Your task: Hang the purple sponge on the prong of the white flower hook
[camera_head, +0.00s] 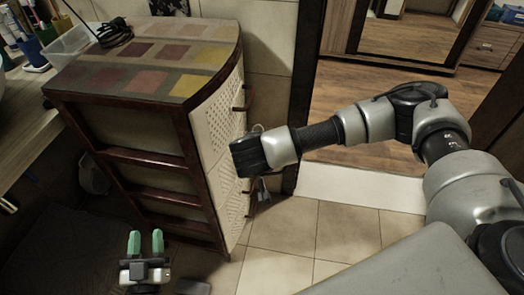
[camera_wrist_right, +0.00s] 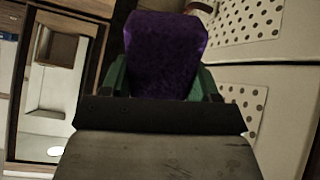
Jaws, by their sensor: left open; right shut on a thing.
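The purple sponge (camera_wrist_right: 165,45) fills the upper middle of the right wrist view. My right gripper (camera_wrist_right: 162,80) is shut on it, with a green finger at each side of its lower part. In the head view my right arm reaches left to the front of the cabinet, and the sponge cannot be made out there. My left gripper (camera_head: 146,238) is open and empty, low at the left of the head view, fingers pointing up in the picture. I cannot make out the white flower hook in either view.
A wooden cabinet (camera_head: 150,145) with a patterned top and pale perforated front stands beside my right wrist. A perforated panel (camera_wrist_right: 240,25) shows right of the sponge. Cups (camera_head: 30,50) and a clear bin (camera_head: 68,45) stand at upper left. Tiled floor (camera_head: 330,230) is open to the right.

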